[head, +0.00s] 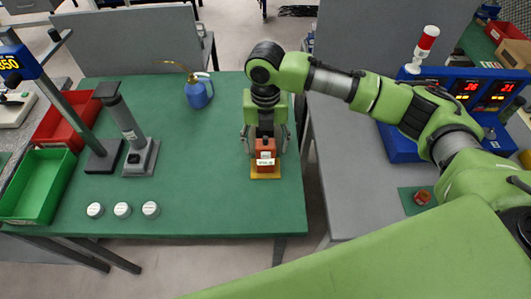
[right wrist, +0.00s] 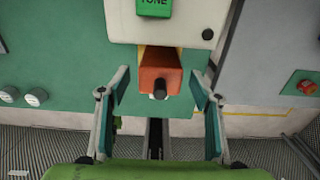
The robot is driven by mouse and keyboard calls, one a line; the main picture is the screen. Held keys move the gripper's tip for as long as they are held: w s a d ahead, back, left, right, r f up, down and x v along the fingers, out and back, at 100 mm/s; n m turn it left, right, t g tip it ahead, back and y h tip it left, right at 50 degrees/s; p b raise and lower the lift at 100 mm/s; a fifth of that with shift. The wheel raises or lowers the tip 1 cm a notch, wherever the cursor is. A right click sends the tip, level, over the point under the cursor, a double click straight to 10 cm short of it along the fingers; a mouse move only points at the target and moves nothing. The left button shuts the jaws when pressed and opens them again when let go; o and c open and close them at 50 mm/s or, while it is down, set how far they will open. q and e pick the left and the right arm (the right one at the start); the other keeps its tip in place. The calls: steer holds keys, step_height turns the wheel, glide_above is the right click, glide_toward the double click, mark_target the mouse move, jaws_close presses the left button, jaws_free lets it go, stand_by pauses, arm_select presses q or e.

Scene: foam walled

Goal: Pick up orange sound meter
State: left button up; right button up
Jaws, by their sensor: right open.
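The orange sound meter (head: 265,146) stands upright near the right edge of the green table, on a yellow base (head: 265,176). My right gripper (head: 265,133) comes down over it from above. In the right wrist view, the orange meter (right wrist: 160,74) has a dark tip pointing at the camera and lies between and beyond the two spread fingers of my right gripper (right wrist: 160,122). Gaps show on both sides, so the gripper is open and empty. The meter's lower part is hidden in that view. My left gripper is not in view.
The green table (head: 215,205) has clear room left of the meter. A pale box labelled TONE (right wrist: 190,15) shows beside the meter.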

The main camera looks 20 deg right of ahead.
mark_target(268, 165)
step_height(268, 165, down, 6)
steer(key=shift+w+r+p, duration=0.1)
steer(key=shift+r+p, duration=0.15)
steer(key=shift+p, duration=0.9)
steer(key=shift+f, duration=0.25)
steer(key=c, duration=1.3)
steer(key=shift+c, duration=0.7)
steer(key=shift+w+r, duration=0.1)
steer(key=shift+r, duration=0.05)
